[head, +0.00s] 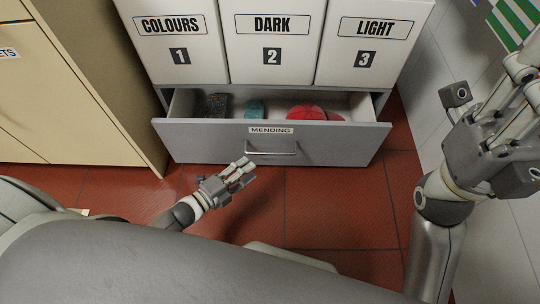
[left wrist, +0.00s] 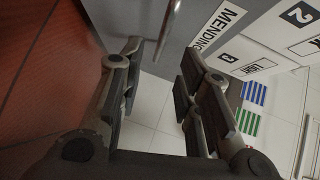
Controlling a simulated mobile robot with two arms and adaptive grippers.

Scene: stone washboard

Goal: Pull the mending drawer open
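The mending drawer (head: 205,135) is a grey drawer under the white bins, labelled MENDING, and it stands partly open with its inside showing. Its metal bar handle (head: 271,152) is on the front, below the label; the handle also shows in the left wrist view (left wrist: 168,30). My left gripper (head: 245,172) is just in front of the drawer, below and left of the handle in the head view. Its fingers are apart with nothing between them, and the handle appears beyond their tips. My right gripper (head: 520,82) is raised at the right, open and empty, away from the drawer.
The drawer holds a dark item (head: 213,104), a teal item (head: 254,108) and a red item (head: 306,112). White bins COLOURS (head: 178,58), DARK (head: 272,58) and LIGHT (head: 365,65) stand above. A beige cabinet (head: 75,100) is at left. Red tile floor (head: 330,205) before the drawer is clear.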

